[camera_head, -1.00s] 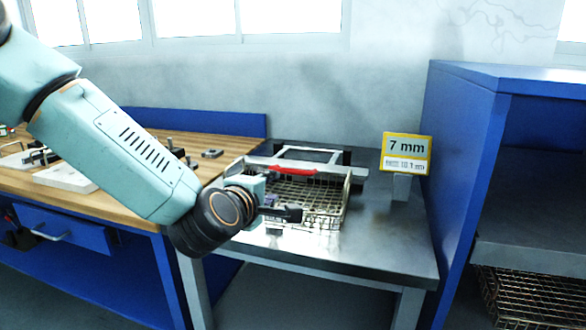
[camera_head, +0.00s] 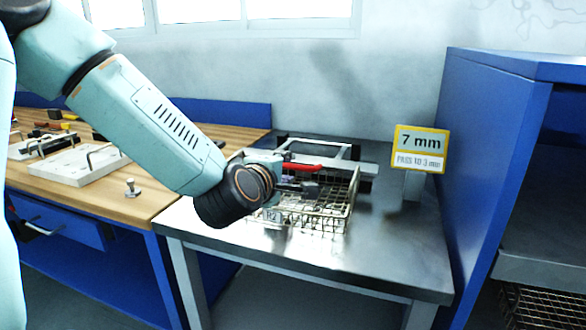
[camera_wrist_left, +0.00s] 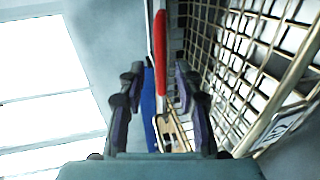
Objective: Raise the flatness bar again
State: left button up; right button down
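The flatness bar is a grey bar (camera_head: 345,165) with a red handle (camera_head: 303,166), lying across the wire mesh basket (camera_head: 345,215) near its far side. I cannot tell whether it touches the mesh. My left gripper (camera_head: 302,188) is over the basket, just in front of the red handle. In the left wrist view the fingers (camera_wrist_left: 160,105) stand apart, with the red handle (camera_wrist_left: 160,55) beyond the gap between them, not visibly gripped. The mesh fills the right of that view. My right gripper is not in view.
The basket stands on a steel table (camera_head: 400,255). A sign (camera_head: 420,148) reading "7 mm" and "PASS TO 3 mm" stands at its right. A blue cabinet (camera_head: 490,170) is further right. A wooden bench (camera_head: 150,205) with fixtures and tools is at left.

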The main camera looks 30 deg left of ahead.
aim_at(290, 167)
pick_arm(q)
jog(key=x, duration=0.3)
jog(key=shift+s+a+f, duration=0.1)
jog(key=shift+a+f, duration=0.05)
jog(key=shift+f, duration=0.05)
jog(key=shift+w+b, duration=0.4)
jog(key=shift+w, duration=0.25)
jog(key=shift+w+a+f, duration=0.1)
jog(key=c, duration=0.4)
grip_shut()
